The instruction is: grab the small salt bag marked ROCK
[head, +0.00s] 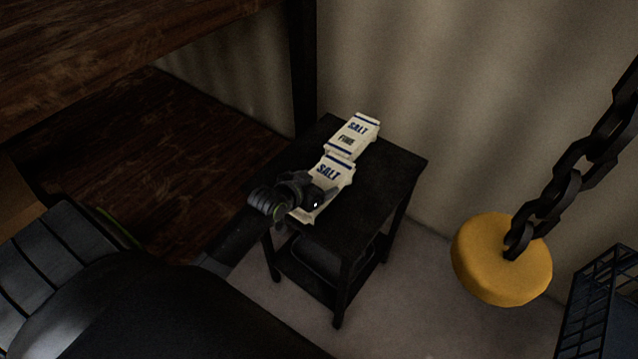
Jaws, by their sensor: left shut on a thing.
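Two small white salt bags with blue print are at a small black table (395,172). The farther bag (354,136) lies on the table top and reads SALT FINE. The nearer bag (332,171) reads SALT; its lower line of print is hidden behind my left gripper (313,201). My left gripper is shut on this nearer bag, over its lower half. I cannot tell whether the nearer bag touches the table top. My right gripper is not in view.
A brown wooden shelf (110,50) stands at the left, with a dark post beside the table. A yellow disc (501,259) hangs on a dark chain (560,185) at the right. A black wire basket (605,300) is at the lower right. The right part of the table top is clear.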

